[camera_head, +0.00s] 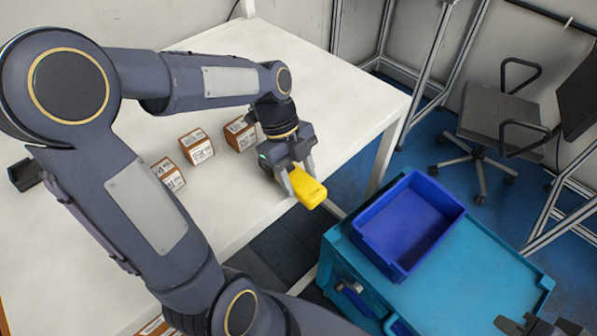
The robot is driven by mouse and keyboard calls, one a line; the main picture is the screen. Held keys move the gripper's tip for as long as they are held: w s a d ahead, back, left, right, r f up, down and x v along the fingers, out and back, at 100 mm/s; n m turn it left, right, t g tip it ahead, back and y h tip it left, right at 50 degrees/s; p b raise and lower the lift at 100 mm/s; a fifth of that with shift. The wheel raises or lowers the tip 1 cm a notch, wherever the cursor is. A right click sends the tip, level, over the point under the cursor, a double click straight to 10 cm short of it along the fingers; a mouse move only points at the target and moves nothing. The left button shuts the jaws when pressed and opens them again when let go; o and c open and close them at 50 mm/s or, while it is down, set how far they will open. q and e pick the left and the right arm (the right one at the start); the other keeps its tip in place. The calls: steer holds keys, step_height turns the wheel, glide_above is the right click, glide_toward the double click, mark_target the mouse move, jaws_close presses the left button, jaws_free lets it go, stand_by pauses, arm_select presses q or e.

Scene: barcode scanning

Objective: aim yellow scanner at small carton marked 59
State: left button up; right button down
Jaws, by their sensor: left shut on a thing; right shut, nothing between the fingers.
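My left gripper (299,184) is shut on the yellow scanner (309,191) and holds it at the table's right front edge. Small brown cartons with white printed labels stand on the white table: one (240,134) just left of the gripper, one (197,147) further left, and one (169,174) partly hidden behind my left arm. Another labelled carton (153,327) shows in part at the bottom edge. The numbers are too small to read, so I cannot tell which carton is marked 59. My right gripper (540,325) shows only in part at the bottom right, shut and empty.
The white table (350,101) has free room behind the cartons. A blue bin (436,190) stands on a teal cabinet (475,275) to the right. A black object (25,174) lies at the far left. An office chair (490,118) stands at the back right.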

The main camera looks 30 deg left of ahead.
mark_target(298, 178)
stand_by(0.5)
arm_select(q)
step_height(298, 178, up, 12)
steer(key=p, duration=0.8)
steer(key=shift+f+p, duration=0.15)
steer(key=shift+p, duration=0.25)
